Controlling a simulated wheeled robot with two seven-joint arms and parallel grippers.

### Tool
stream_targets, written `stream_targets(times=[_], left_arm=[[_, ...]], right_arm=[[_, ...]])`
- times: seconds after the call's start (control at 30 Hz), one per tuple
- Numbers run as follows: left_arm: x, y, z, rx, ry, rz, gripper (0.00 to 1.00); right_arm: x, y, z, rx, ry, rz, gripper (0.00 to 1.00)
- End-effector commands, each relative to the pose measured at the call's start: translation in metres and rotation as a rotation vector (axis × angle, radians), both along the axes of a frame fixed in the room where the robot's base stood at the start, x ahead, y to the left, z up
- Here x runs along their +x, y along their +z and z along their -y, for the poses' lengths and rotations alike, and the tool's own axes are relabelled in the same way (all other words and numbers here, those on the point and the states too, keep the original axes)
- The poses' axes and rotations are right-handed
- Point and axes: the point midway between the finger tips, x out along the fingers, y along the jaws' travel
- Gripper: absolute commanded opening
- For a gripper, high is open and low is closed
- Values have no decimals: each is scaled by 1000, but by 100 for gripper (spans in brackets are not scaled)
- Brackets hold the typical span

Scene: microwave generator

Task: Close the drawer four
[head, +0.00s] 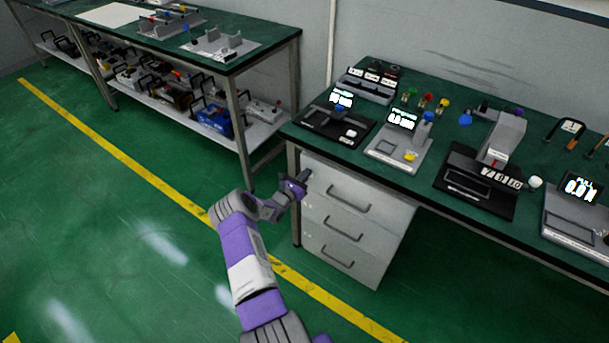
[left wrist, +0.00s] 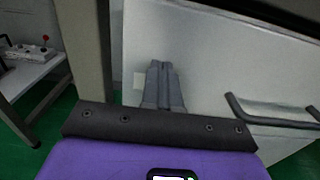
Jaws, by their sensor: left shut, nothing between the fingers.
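A white drawer cabinet (head: 385,255) stands under the right green workbench, with three dark bar handles visible on its front. The top drawer (head: 325,198) has its handle (head: 348,205) facing me. I cannot read which drawer is number four, and no drawer clearly stands out from the front. My left gripper (head: 304,177) is shut and empty at the upper left of the top drawer front. In the left wrist view my left gripper (left wrist: 160,66) points at the pale drawer front (left wrist: 205,65), left of a handle (left wrist: 265,115); I cannot tell whether it touches. My right gripper is not in view.
The bench leg (head: 294,205) stands close to my left gripper. The right bench top (head: 425,190) overhangs the cabinet and carries several instruments. Another bench (head: 275,35) with a lower shelf stands at the left. The green floor in front is clear.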

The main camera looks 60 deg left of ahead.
Motion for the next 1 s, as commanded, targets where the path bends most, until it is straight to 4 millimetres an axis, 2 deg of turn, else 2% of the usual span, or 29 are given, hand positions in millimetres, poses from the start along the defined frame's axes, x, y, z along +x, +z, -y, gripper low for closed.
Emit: stream_targets(times=[0.03,0.23,0.4,0.6,0.8,1.0], left_arm=[[0,8,3,3,-4,10,0],[-19,8,24,-1,-15,4,0],[-59,4,39,-2,-16,1,0],[-93,2,53,0,-16,1,0],[-107,1,59,2,-19,1,0],[-109,1,60,2,-19,1,0]], right_arm=[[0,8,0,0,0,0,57],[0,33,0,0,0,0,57],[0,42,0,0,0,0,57],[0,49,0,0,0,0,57],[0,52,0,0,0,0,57],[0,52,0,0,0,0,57]])
